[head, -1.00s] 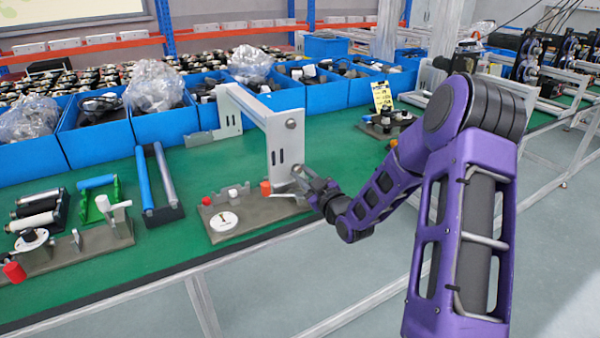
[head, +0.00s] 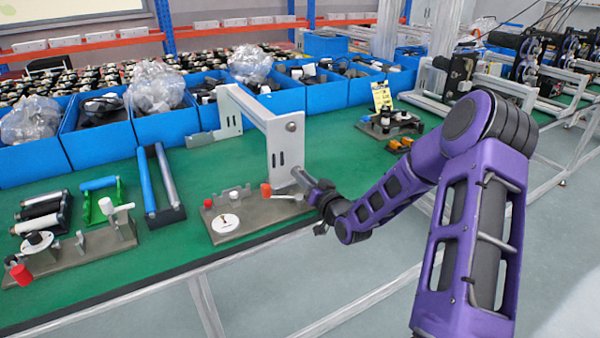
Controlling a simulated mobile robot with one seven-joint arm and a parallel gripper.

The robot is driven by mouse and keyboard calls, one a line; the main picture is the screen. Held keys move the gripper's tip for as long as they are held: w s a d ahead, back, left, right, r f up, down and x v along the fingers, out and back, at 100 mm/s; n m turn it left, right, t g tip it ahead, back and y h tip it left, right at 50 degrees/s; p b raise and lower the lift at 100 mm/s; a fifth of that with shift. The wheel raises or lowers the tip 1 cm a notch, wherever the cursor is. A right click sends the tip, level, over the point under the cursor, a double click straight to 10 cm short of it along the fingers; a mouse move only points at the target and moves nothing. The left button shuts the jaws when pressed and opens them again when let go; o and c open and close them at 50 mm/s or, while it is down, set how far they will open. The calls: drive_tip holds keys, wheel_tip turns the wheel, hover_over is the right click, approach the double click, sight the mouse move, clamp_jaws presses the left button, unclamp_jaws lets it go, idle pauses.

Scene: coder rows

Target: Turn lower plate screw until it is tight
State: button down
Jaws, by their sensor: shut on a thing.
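A grey metal plate (head: 289,152) stands upright on the green bench, joined to a long pale bar. A round bolt head (head: 291,127) shows near its top, and dark slots show lower down. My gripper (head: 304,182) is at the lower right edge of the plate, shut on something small. The held thing and the fingertips are too small to make out clearly, and the lower plate screw cannot be told apart there. A grey fixture block (head: 228,239) with a white dial and a red knob (head: 265,190) sits just left of my gripper.
Blue bins (head: 165,126) of parts line the back of the bench. A roller stand (head: 163,209) and another fixture (head: 100,244) with a red knob stand at left.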

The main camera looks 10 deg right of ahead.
drive_tip(key=c, duration=0.8)
unclamp_jaws()
drive_tip(key=shift+c, duration=0.2)
drive_tip(key=shift+f, duration=0.15)
drive_tip(key=shift+f+n+b, duration=0.1)
drive_tip(key=shift+n+b, duration=0.5)
drive_tip(key=shift+b, duration=0.2)
drive_tip(key=shift+n+b, duration=0.6)
drive_tip(key=shift+n, duration=0.1)
drive_tip(key=shift+a+r+n+p, duration=0.1)
drive_tip(key=shift+r+n+p, duration=0.2)
drive_tip(key=shift+n, duration=0.4)
drive_tip(key=n, duration=0.6)
drive_tip(key=shift+f, duration=0.1)
